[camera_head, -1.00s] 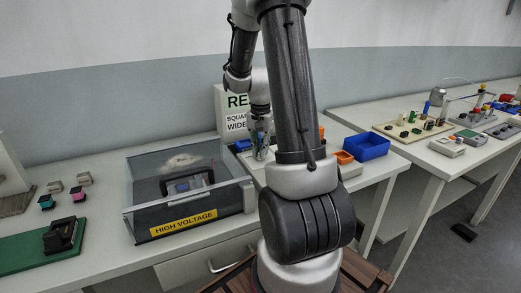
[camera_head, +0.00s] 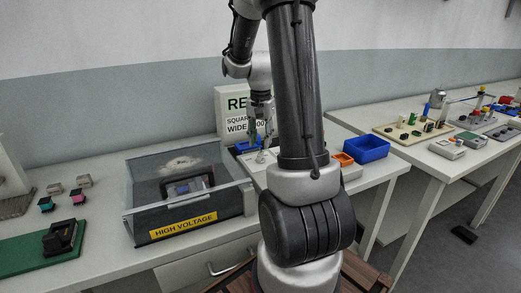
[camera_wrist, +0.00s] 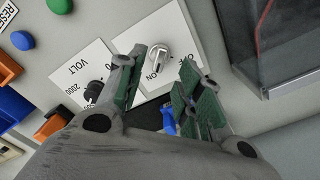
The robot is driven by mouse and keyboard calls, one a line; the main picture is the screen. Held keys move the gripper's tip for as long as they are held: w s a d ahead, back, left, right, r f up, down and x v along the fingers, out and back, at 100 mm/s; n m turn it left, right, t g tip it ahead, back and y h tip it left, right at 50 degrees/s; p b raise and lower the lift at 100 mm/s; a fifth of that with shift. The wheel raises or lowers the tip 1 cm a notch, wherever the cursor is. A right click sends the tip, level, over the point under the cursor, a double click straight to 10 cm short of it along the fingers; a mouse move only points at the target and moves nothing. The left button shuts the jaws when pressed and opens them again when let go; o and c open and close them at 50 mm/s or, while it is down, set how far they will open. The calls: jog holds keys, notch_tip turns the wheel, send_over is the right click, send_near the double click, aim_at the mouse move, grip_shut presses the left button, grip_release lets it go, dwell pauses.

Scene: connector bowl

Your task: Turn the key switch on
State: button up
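The key switch (camera_wrist: 158,57) is a silver knob on a white plate marked ON and OFF, in the wrist view. Its pointer seems to lie between the marks; I cannot tell its exact position. My gripper (camera_wrist: 158,85) is open, with its green-padded fingers spread below and to either side of the knob. Nothing is between the pads. In the head view my gripper (camera_head: 262,120) is above the panel behind the high voltage box, and my arm partly hides the area.
A black VOLT knob (camera_wrist: 93,91) sits left of the key switch. The clear-walled high voltage box (camera_head: 185,200) stands beside the panel. A blue bin (camera_head: 366,148) is at right.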

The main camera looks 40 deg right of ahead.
aim_at(261, 153)
notch_tip(261, 153, up, 7)
dwell(0.8)
jog(key=s+a+r+n+t, duration=0.2)
jog(key=s+a+r+n, duration=0.1)
jog(key=s+a+n, duration=0.3)
jog(key=s+a+r+n+t, duration=0.2)
jog(key=s+a+n, duration=0.4)
jog(key=s+a, duration=0.4)
jog(key=shift+s+r, duration=0.9)
jog(key=shift+s, duration=0.15)
dwell(0.4)
